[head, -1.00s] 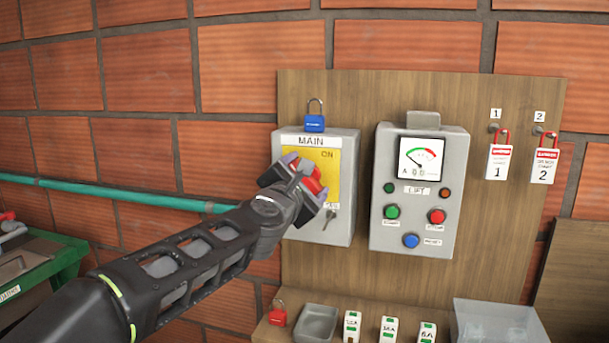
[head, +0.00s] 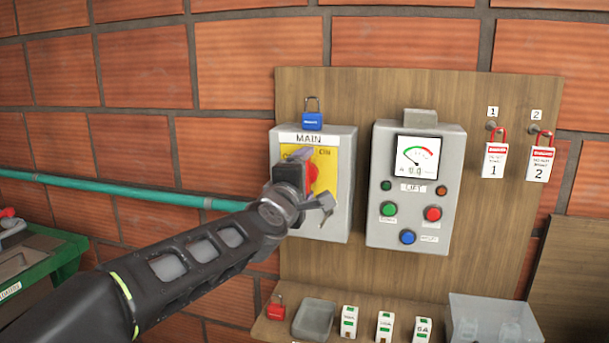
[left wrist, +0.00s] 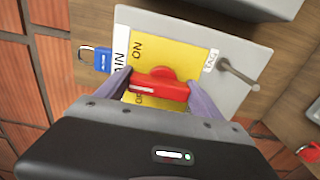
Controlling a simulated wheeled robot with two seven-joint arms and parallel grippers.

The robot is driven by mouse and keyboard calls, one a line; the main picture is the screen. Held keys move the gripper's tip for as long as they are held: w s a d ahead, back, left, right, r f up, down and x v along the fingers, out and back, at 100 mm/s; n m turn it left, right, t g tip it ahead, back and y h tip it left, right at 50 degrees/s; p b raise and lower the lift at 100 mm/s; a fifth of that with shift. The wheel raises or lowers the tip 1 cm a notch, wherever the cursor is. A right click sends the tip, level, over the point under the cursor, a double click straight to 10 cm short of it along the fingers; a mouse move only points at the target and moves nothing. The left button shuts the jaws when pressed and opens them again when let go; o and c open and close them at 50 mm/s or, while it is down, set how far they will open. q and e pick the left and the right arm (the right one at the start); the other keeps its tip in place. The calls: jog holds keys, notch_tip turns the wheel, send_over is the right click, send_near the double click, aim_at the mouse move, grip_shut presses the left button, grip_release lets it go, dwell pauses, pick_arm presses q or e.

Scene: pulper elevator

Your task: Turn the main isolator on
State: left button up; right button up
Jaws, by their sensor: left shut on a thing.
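The main isolator is a grey box (head: 340,205) marked MAIN, with a yellow plate (head: 325,158) and a red rotary handle (head: 312,178). The left gripper (head: 300,180) is at the box front, shut on the red handle. In the left wrist view, the handle (left wrist: 160,88) sits between the two fingers (left wrist: 165,90). Its bar lies nearly across that picture, roughly upright on the box. ON is readable on the plate; OFF is partly covered by the handle and gripper. My right gripper is not in view.
A blue padlock (head: 312,119) sits on top of the box. The LIFT panel (head: 415,190) with meter and buttons is close on the right. A shelf below holds a red padlock (head: 276,310) and a grey tray (head: 314,319).

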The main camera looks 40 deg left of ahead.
pick_arm(q)
jog(key=shift+f, duration=0.25)
jog(key=o, duration=1.4)
jog(key=shift+r, duration=0.1)
jog(key=shift+c, duration=0.2)
jog(key=shift+s, duration=0.15)
jog(key=v, duration=0.8)
